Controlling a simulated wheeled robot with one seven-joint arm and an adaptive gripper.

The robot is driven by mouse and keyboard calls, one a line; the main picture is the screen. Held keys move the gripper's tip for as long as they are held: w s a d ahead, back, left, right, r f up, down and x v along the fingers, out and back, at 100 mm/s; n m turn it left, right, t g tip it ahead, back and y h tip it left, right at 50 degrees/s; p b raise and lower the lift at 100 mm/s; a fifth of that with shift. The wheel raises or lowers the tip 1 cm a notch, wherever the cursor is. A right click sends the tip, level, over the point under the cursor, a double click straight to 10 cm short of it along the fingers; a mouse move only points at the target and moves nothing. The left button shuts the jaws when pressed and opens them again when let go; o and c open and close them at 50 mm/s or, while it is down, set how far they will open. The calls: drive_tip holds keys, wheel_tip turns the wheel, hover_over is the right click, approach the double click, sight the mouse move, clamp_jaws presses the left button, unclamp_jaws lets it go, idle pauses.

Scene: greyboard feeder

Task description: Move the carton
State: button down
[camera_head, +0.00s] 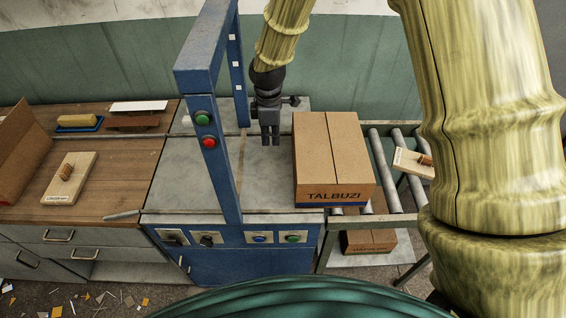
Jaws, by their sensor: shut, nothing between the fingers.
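The carton (333,150) is a brown closed box with a centre seam and the dark print TALBUZI on its front. It stands upright, straddling the right end of the grey machine top and the start of the roller conveyor. My gripper (270,140) is dark grey, points down and is shut and empty. It hangs to the left of the carton, apart from it, just right of the blue frame. The carton's far and right sides are hidden.
A blue frame (217,150) with green and red buttons rises left of my gripper. The roller conveyor (385,165) runs right, with a wooden block tool (412,163) at its far side. Another carton (368,241) lies below. A wooden bench (120,175) at left holds several tools.

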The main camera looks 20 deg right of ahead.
wheel_tip(320, 180, down, 11)
drive_tip(key=p, duration=0.3)
drive_tip(key=shift+w+r, duration=0.1)
drive_tip(key=shift+r, duration=0.05)
drive_tip(key=d+p, duration=0.1)
drive_tip(key=d, duration=0.2)
drive_tip(key=shift+s+r+p, duration=0.1)
drive_tip(key=shift+s+p, duration=0.3)
drive_tip(key=shift+s+d, duration=0.15)
drive_tip(key=shift+d, duration=0.3)
